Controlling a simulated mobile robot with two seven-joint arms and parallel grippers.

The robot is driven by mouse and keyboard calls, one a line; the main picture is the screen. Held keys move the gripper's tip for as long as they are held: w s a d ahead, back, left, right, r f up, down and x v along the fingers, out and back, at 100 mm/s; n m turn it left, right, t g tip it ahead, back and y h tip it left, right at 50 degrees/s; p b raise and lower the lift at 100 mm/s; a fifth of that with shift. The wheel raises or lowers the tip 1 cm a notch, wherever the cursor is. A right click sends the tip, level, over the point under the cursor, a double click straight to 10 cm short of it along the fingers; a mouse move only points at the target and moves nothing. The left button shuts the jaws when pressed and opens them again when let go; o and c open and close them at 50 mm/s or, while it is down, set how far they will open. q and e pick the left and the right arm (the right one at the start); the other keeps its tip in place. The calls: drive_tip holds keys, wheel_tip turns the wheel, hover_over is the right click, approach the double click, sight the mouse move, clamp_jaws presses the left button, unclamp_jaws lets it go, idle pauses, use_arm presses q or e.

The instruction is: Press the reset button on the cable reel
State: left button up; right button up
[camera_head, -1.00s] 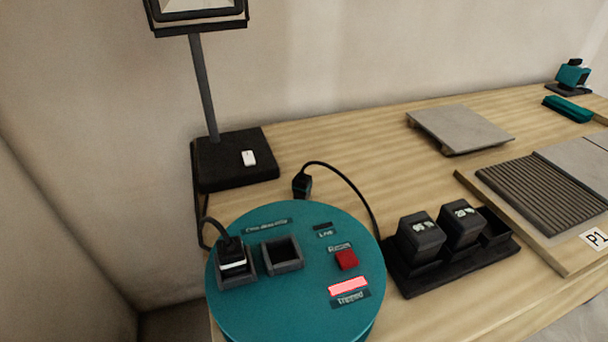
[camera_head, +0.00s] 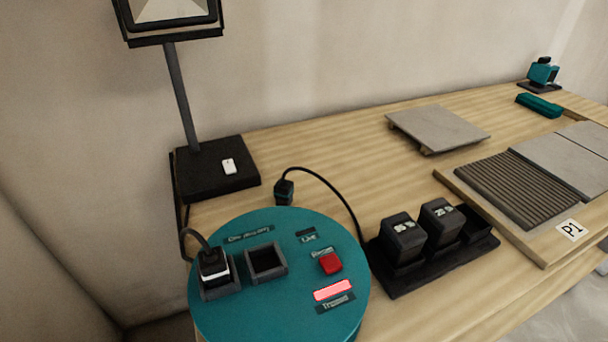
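The cable reel (camera_head: 278,312) is a round teal drum at the front left of the wooden table. Its red reset button (camera_head: 331,263) sits on the right part of the top face, under a small label. Below the button a pinkish-red light strip (camera_head: 333,290) glows above a label that reads "Tripped". A black plug (camera_head: 212,264) sits in the left socket of the reel. The other socket (camera_head: 266,261) is empty. Neither of my grippers shows in the view.
A work lamp (camera_head: 185,95) on a black base stands behind the reel. A loose cable plug (camera_head: 284,192) lies behind it. A black holder (camera_head: 400,286) with two dark blocks stands right of the reel. A grey tile (camera_head: 438,128) and a ribbed board (camera_head: 519,188) lie farther right.

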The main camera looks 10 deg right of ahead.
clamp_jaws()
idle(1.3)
